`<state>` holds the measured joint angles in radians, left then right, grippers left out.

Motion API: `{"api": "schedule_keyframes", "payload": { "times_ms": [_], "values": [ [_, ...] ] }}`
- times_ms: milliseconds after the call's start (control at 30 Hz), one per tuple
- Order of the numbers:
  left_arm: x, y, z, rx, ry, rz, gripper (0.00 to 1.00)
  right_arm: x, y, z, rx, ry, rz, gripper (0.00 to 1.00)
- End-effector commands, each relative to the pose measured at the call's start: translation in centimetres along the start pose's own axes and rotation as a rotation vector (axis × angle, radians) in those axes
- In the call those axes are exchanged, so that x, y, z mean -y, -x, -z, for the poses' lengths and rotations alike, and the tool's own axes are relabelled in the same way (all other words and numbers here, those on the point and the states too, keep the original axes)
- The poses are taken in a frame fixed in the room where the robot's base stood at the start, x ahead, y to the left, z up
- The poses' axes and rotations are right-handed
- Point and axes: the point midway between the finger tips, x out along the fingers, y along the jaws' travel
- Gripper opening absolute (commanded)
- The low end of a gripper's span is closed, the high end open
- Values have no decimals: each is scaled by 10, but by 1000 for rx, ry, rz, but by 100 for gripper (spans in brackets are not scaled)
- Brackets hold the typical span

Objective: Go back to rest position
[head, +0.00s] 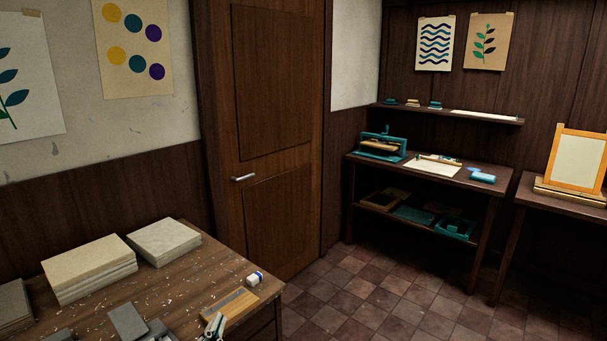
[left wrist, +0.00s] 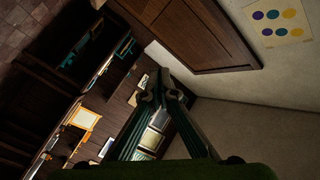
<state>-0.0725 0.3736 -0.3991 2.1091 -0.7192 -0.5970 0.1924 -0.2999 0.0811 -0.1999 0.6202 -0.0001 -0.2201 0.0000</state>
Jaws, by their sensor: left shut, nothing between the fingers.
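My left gripper (head: 214,327) shows only in part at the bottom edge of the head view, over the front of the wooden worktable (head: 178,292). In the left wrist view its fingers (left wrist: 156,84) come together at the tips, with nothing between them. The wrist view is tilted and looks out over the room, with the door, wall and shelves beyond the fingers. An orange-framed hinged screen (head: 577,166) stands on the right-hand table in the head view. It also shows small in the left wrist view (left wrist: 85,120). My right gripper is not seen.
The tiled floor (head: 375,293) is clear. A shelf bench with a teal press (head: 383,145) stands beyond.

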Motion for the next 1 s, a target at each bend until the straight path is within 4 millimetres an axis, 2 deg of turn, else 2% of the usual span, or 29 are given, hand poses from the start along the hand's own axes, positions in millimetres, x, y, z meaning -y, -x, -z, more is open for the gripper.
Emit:
{"api": "schedule_keyframes", "payload": {
  "times_ms": [33, 100, 167, 200, 300, 400, 500, 700, 1000],
  "values": [
    [-8, 17, -30, 123, 83, -22, 0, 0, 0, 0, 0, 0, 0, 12],
    [-21, 44, -68, 293, 183, -64, 0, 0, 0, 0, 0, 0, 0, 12],
    [-37, 73, -98, 436, 261, -112, 0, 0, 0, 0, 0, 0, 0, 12],
    [-48, 93, -114, 524, 307, -147, 0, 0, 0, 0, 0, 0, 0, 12],
    [-74, 142, -142, 707, 394, -240, 0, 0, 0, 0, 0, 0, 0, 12],
    [-95, 186, -156, 845, 455, -326, 0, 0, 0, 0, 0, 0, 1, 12],
    [-112, 226, -162, 957, 504, -408, 0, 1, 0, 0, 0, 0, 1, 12],
    [-137, 299, -160, 1136, 575, -567, 0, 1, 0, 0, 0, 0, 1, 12],
    [-200, 280, -222, 1159, 561, -579, 0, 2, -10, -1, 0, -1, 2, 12]
  ]
}}
